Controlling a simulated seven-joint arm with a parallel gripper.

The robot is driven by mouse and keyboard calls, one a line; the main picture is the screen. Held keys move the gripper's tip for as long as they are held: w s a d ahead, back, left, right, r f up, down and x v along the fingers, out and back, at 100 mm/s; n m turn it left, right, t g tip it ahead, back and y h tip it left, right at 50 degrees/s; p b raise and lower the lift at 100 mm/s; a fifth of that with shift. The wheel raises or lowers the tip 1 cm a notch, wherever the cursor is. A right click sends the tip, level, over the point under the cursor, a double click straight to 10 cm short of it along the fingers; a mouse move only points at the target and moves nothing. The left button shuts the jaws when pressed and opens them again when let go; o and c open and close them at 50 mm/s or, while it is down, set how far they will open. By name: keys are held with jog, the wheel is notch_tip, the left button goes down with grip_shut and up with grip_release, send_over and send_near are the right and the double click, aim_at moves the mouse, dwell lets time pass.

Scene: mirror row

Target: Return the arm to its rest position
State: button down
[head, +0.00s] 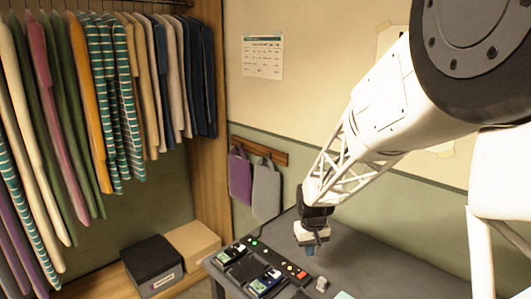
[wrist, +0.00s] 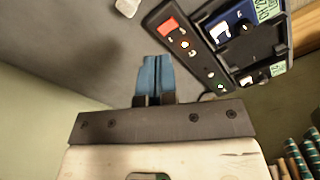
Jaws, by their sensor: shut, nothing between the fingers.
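My gripper (head: 309,251) hangs over the dark grey table (head: 375,262), pointing down, at the end of my white arm. In the wrist view its two blue fingers (wrist: 155,78) lie side by side, shut, with nothing between them. The fingers look clear of the things on the table, though their exact height is hard to tell.
A black strip with a red button (head: 301,274) and lights lies on the table near the gripper, beside blue-and-green devices (head: 266,282). A small white object (head: 321,284) sits close by. Clothes (head: 105,90) hang at left above a dark box (head: 152,262) and tan box (head: 192,242).

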jog(key=s+d+r+m, duration=0.1)
jog(key=s+r, duration=0.4)
jog(key=s, duration=0.6)
jog(key=s+d+r+m+t, duration=0.1)
jog(key=s+d+r, duration=0.1)
jog(key=s+r, duration=0.4)
jog(key=s+d+r+t, duration=0.1)
jog(key=s+r, duration=0.5)
jog(key=s, duration=1.1)
jog(key=shift+d+m, duration=0.4)
jog(key=shift+d, duration=0.15)
